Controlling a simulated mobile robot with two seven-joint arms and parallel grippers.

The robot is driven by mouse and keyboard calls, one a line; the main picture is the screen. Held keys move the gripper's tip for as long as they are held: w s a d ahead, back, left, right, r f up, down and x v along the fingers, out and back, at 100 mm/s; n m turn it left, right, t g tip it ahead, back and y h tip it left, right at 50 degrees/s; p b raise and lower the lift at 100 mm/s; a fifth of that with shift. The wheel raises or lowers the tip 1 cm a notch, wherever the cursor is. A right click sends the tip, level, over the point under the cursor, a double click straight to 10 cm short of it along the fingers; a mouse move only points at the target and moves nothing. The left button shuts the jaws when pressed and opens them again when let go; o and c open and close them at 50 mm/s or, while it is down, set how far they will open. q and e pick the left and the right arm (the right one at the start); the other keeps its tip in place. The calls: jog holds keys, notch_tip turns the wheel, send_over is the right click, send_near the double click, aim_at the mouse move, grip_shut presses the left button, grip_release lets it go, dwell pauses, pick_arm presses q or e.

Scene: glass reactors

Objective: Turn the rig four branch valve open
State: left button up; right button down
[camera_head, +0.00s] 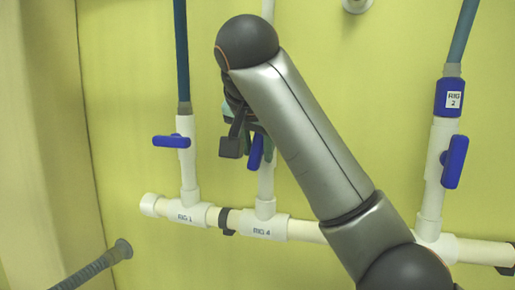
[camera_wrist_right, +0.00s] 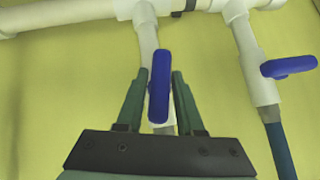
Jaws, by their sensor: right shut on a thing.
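The rig four branch valve has a blue handle (camera_head: 255,151) on a white branch pipe above the tee labelled RIG 4 (camera_head: 262,231). In the right wrist view the handle (camera_wrist_right: 159,86) lies nearly lengthwise along its pipe, slightly tilted. My right gripper (camera_wrist_right: 160,75) is shut on this handle, with one green finger on each side of it. In the head view my right arm and wrist hide the upper part of the valve and most of the gripper. My left gripper is not in view.
The rig one valve handle (camera_head: 170,141) lies across its pipe, left of rig four. The rig two handle (camera_head: 455,162) lies along its pipe at right. A white manifold pipe (camera_head: 306,231) runs along the yellow wall. A grey hose (camera_head: 95,266) is at lower left.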

aim_at(256, 143)
jog(key=shift+n+h, duration=0.4)
jog(key=shift+h, duration=0.2)
jog(key=c, duration=0.7)
grip_release()
jog(key=shift+b+v, duration=0.8)
jog(key=shift+b, duration=0.35)
jog(key=shift+b+v, duration=0.5)
jog(key=shift+v, duration=2.45)
jog(key=shift+w+r, duration=0.1)
jog(key=shift+w, duration=0.05)
